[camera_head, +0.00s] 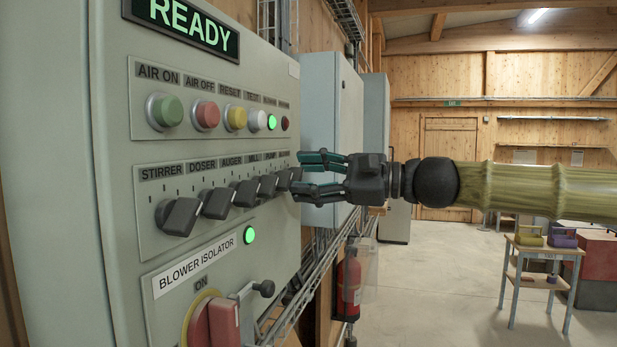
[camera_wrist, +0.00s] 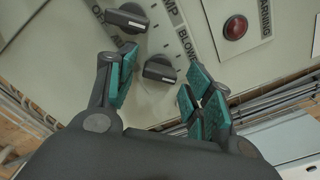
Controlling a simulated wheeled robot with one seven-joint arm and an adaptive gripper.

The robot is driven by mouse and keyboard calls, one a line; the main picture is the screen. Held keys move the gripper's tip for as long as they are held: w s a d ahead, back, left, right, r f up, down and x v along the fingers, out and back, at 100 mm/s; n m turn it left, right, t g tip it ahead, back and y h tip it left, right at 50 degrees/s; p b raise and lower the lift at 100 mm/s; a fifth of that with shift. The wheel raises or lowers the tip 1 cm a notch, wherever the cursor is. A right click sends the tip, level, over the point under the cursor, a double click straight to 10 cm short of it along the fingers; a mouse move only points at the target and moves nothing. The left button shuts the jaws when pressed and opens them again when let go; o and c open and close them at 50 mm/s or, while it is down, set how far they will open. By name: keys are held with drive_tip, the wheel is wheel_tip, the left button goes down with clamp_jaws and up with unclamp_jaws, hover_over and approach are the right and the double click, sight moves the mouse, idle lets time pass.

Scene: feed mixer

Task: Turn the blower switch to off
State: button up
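The blower switch is the rightmost dark knob (camera_head: 296,174) in the lower row of the grey control panel (camera_head: 115,120). In the wrist view the blower switch (camera_wrist: 160,68) is a black knob with a pale mark, beside the partly hidden BLOWER label. My gripper (camera_head: 300,176) is at the panel, its fingers above and below that knob. In the wrist view my gripper (camera_wrist: 165,64) is open, with teal pads on both sides of the knob and visible gaps. The pump knob (camera_wrist: 128,18) is close to the left fingertip. The switch's position words are partly hidden.
Other knobs, such as the stirrer knob (camera_head: 180,217), line the row. Above are push buttons, including a lit green one (camera_head: 272,122). Below is the red blower isolator handle (camera_head: 213,322) near ON. A red warning lamp (camera_wrist: 235,27) is right of the fingers. Cable trays run beside the panel.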

drive_tip(key=c, duration=0.7)
drive_tip(key=shift+c, duration=0.2)
drive_tip(key=shift+f+b, duration=0.1)
drive_tip(key=shift+b, duration=0.3)
drive_tip(key=shift+n+b, duration=4.4)
drive_tip(key=shift+b, duration=1.15)
